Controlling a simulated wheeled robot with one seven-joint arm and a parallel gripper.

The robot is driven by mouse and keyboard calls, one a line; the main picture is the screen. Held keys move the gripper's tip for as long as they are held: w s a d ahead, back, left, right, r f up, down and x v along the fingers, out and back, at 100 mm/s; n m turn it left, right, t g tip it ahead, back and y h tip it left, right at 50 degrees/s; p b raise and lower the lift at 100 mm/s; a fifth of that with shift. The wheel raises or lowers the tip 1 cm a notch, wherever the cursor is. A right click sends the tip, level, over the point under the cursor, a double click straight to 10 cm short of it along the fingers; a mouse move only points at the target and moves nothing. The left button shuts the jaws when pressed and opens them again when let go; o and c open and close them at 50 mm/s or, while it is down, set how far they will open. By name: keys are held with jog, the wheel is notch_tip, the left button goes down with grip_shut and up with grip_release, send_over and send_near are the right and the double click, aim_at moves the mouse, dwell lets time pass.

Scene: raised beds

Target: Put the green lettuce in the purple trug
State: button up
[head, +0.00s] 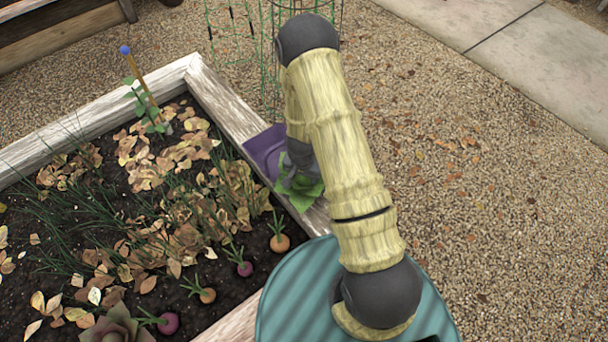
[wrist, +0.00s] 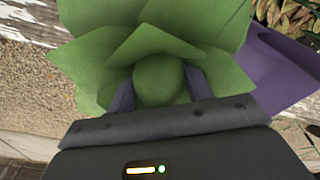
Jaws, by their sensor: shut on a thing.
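The green lettuce (wrist: 158,80) fills the upper middle of the wrist view, with its leaves spread around a rounded centre. My gripper (wrist: 158,92) is shut on it, one finger on each side of that centre. In the head view my gripper (head: 300,180) is partly hidden by my arm, and some lettuce leaves (head: 308,196) show below it. The purple trug (head: 262,152) sits at the bed's wooden edge, just left of my gripper and partly hidden. The trug also shows right of the lettuce in the wrist view (wrist: 278,72). I cannot tell whether the lettuce touches it.
The raised bed's white wooden rim (head: 222,98) runs beside the trug. Inside the bed are dry leaves (head: 185,160), an orange root vegetable (head: 280,243) and purple ones (head: 168,323). A green wire cage (head: 262,50) stands behind. Gravel (head: 490,190) on the right is open.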

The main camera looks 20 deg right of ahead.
jog(key=shift+f, duration=0.6)
jog(key=o, duration=1.2)
jog(key=shift+r+p, duration=5.2)
jog(key=shift+r, duration=0.9)
